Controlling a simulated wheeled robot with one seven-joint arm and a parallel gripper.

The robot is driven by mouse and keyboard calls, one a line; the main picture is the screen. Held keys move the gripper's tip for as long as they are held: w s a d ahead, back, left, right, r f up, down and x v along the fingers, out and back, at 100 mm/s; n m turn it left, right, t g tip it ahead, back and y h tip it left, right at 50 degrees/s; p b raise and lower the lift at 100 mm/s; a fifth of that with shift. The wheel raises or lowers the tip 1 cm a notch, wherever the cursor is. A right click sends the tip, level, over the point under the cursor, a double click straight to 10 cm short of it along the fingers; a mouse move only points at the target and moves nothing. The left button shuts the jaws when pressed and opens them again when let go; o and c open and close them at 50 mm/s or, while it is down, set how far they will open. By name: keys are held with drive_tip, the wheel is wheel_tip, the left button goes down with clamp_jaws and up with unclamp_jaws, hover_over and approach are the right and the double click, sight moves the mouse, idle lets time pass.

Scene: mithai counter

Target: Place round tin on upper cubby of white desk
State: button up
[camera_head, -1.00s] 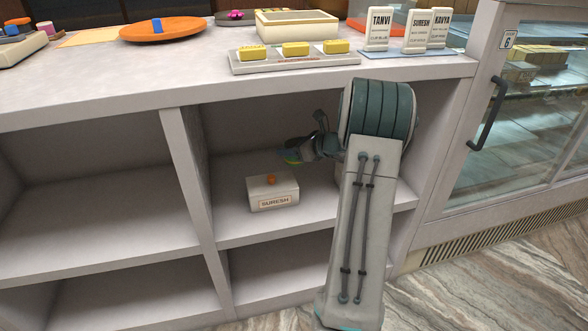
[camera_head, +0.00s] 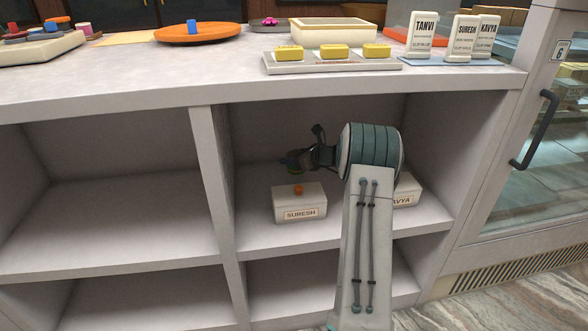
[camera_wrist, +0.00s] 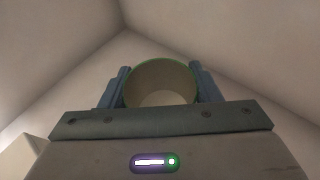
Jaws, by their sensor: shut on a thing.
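The round tin (camera_wrist: 160,84) shows in the wrist view as a green-rimmed round form with a pale inside, held between my two dark fingers. In the head view my gripper (camera_head: 290,165) is inside the upper right cubby (camera_head: 260,150) of the white desk (camera_head: 202,150). It is above and slightly left of the SURESH box's orange knob. Only a small green part of the tin shows there; the rest is hidden by the gripper. Whether the tin touches anything below cannot be told.
The white SURESH box (camera_head: 300,203) stands on the cubby's shelf. A KAVYA box (camera_head: 407,190) stands right of it, partly behind my arm. The upper left cubby (camera_head: 120,225) is empty. A counter with yellow blocks (camera_head: 334,51) is above; a glass case (camera_head: 535,170) is right.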

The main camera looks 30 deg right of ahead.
drive_tip(key=shift+f+b, duration=0.7)
drive_tip(key=shift+f, duration=1.05)
drive_tip(key=shift+f, duration=0.15)
drive_tip(key=o, duration=1.1)
drive_tip(key=shift+r, duration=0.3)
drive_tip(key=p+v, duration=0.3)
drive_tip(key=v, duration=0.9)
drive_tip(key=shift+f+p, duration=0.1)
drive_tip(key=shift+p, duration=0.2)
